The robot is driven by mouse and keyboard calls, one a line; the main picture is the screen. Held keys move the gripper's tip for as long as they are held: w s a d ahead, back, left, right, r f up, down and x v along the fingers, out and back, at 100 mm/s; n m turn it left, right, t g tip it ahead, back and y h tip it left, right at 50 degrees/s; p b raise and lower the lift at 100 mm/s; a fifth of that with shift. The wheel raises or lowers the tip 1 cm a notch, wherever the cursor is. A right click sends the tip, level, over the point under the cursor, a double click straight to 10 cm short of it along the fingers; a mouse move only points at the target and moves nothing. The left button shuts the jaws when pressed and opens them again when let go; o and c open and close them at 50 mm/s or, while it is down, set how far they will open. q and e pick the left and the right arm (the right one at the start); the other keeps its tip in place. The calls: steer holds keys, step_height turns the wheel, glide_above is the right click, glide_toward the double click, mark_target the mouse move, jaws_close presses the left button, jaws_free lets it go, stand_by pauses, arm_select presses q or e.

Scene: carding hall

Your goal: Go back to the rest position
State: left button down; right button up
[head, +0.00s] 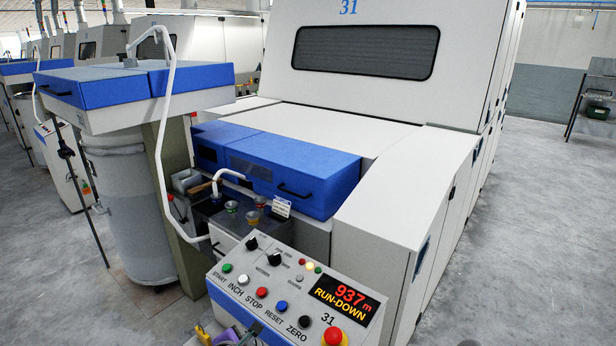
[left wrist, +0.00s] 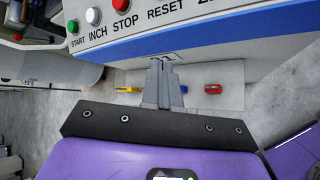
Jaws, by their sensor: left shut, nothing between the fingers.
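My left gripper (left wrist: 168,62) points forward from the bottom of the left wrist view. Its two grey fingers are shut together with nothing between them. The fingertips appear just below the lower edge of the control panel (left wrist: 215,28); I cannot tell whether they touch anything. My right gripper is not in view.
The panel carries several buttons, a red mushroom button (head: 333,336) and a display (head: 345,299) reading 937 m RUN-DOWN. Behind stand the carding machine (head: 400,110) with blue covers (head: 300,172) and a grey can (head: 130,215). Small yellow, blue and red items lie under the panel. Floor (head: 520,240) at right is clear.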

arm_select(q)
steer(key=s+d+f+m+g, duration=0.1)
steer(key=s+f+m+g, duration=0.2)
steer(key=s+f+m, duration=0.45)
steer(key=s+d+f+m+g, duration=0.15)
steer(key=s+f+m, duration=0.25)
steer(key=f, duration=0.6)
steer(key=s+d+f+m+g+h, duration=0.1)
steer(key=s+f+m+g, duration=0.1)
steer(key=s+f+m, duration=0.2)
steer(key=s+d+f+m+g+h, duration=0.1)
steer(key=s+d+f+m+g, duration=0.1)
steer(key=s+m, duration=0.4)
steer(key=s+f+g, duration=0.1)
steer(key=s+f, duration=0.1)
steer(key=s, duration=0.2)
steer(key=shift+d+f, duration=0.25)
steer(key=shift+f, duration=0.1)
